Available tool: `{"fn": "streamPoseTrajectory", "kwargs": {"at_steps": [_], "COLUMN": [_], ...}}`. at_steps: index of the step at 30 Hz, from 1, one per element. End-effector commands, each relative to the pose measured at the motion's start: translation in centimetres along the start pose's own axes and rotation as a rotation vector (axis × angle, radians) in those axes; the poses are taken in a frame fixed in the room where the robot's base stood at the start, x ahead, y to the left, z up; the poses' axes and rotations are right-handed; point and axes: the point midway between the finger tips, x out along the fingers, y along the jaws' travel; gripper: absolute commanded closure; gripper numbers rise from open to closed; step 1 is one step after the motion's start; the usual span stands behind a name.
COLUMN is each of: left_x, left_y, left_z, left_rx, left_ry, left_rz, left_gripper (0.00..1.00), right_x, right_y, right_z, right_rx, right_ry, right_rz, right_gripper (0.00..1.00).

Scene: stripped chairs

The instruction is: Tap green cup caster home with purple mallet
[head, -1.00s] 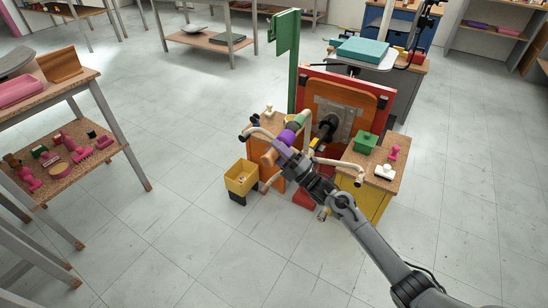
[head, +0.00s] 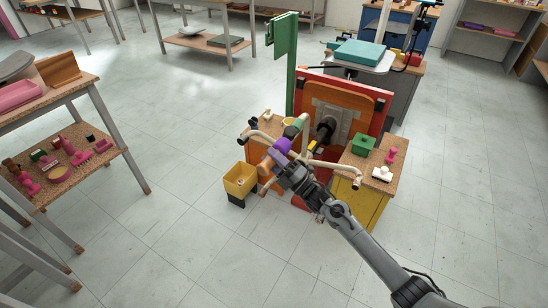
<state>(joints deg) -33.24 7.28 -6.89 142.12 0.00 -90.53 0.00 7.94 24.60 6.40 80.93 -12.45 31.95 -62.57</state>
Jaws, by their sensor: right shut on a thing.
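The purple mallet (head: 281,146) is in my right gripper (head: 288,167), which is shut on it. The gripper covers most of the handle. The green cup caster (head: 291,130) shows just beyond and above the mallet head, by a cream tubular leg of the overturned chair; the head seems slightly apart from it, and I cannot tell how far the caster is seated. The chair has an orange seat (head: 370,104) with a grey plate and a black central column (head: 326,128). My left gripper is not in view.
Cream chair legs stick out around my right gripper. A yellow bin (head: 240,180) stands at the left. A cabinet top at the right holds a green box (head: 363,144), a pink piece (head: 391,155) and white pieces (head: 382,174). A green post (head: 284,65) rises behind. The front floor is clear.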

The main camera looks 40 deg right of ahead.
Motion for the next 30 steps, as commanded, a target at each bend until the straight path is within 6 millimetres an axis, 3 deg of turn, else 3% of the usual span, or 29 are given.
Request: {"fn": "streamPoseTrajectory", "kwargs": {"at_steps": [5,11,20,30], "left_x": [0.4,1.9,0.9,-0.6], "left_y": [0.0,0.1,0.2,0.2], "left_z": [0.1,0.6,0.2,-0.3], "left_rx": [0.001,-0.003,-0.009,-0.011], "left_ry": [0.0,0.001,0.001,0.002], "left_rz": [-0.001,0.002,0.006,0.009], "left_gripper": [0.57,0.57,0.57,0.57], "right_x": [0.1,0.1,0.1,0.0], "right_y": [0.1,-0.2,0.2,0.2], "right_z": [0.5,3.3,2.8,0.3], "right_rx": [-0.004,-0.007,-0.003,-0.001], "right_ry": [0.002,0.001,-0.007,-0.002], "right_rz": [0.004,0.005,-0.001,0.001], "right_gripper": [1.0,1.0,1.0,1.0]}}
